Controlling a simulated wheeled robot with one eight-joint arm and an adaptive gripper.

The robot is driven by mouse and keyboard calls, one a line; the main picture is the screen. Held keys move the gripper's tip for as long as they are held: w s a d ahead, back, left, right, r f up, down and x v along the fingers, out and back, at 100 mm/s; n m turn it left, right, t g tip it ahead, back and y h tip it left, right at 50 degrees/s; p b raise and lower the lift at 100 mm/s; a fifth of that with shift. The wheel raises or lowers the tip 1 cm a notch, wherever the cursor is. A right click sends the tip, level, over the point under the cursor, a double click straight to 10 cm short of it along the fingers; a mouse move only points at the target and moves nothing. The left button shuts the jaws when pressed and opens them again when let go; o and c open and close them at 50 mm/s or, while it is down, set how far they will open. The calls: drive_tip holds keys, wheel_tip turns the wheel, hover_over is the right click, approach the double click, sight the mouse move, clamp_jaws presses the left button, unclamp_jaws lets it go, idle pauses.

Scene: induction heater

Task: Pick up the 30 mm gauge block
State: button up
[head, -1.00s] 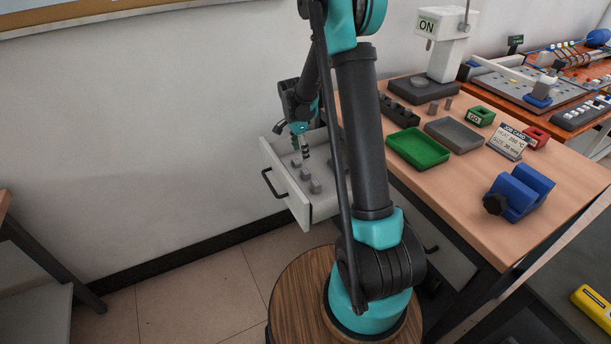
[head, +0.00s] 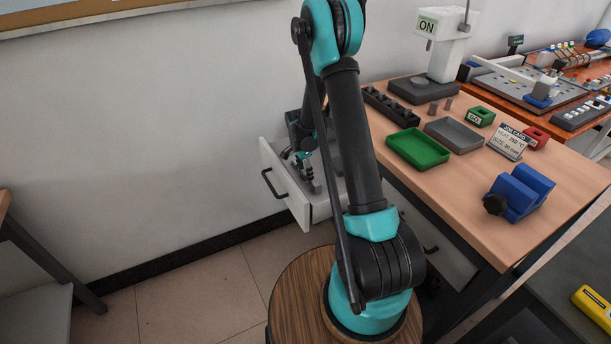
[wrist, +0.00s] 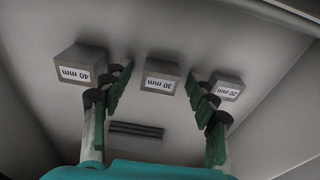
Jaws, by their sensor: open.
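The 30 mm gauge block (wrist: 161,78) is a small grey block with a white "30 mm" label, on the floor of the open drawer (head: 283,190). My gripper (wrist: 158,85) is open, with one green-padded finger on each side of this block in the wrist view. No contact shows; the exact height gap cannot be told. The 40 mm block (wrist: 82,66) is left of the fingers and the 20 mm block (wrist: 226,87) is right, each close to a fingertip. In the head view my gripper (head: 312,180) is down inside the drawer, and my arm hides part of it.
The drawer walls surround my gripper closely. A slotted plate (wrist: 136,130) lies nearer the wrist. On the bench are a green tray (head: 418,150), a grey tray (head: 453,135), a job card (head: 509,145) reading 30 mm, and a blue vise (head: 519,193).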

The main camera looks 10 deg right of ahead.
clamp_jaws()
idle(0.4)
